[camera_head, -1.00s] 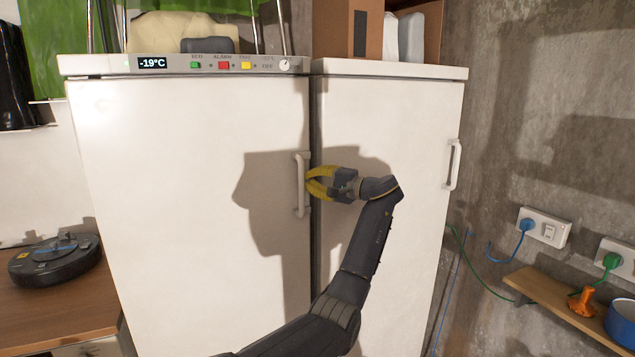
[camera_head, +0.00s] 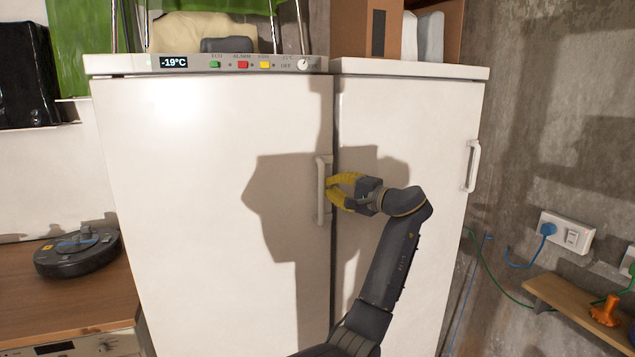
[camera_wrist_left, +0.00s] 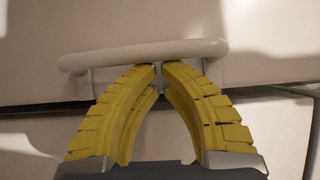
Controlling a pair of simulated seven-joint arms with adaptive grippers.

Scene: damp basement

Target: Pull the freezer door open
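The freezer (camera_head: 215,130) is the left white cabinet, with a -19°C display on its top strip. Its door looks closed, flush at the dark seam beside the right cabinet. Its upright white handle (camera_head: 321,190) is near the door's right edge. My left gripper (camera_head: 330,190), with yellow fingers, reaches it from the right. In the left wrist view the handle (camera_wrist_left: 150,52) lies across the picture. There the curved fingers (camera_wrist_left: 160,68) are drawn together, their tips almost meeting at the bar's near edge. Whether the tips pass behind the bar is unclear. My right gripper is out of view.
A second white cabinet (camera_head: 425,130) stands close on the right, with its own handle (camera_head: 472,166). A wooden counter (camera_head: 60,310) with a robot vacuum (camera_head: 77,253) is at the left. Wall sockets (camera_head: 566,232) and a small shelf (camera_head: 570,300) are at the right.

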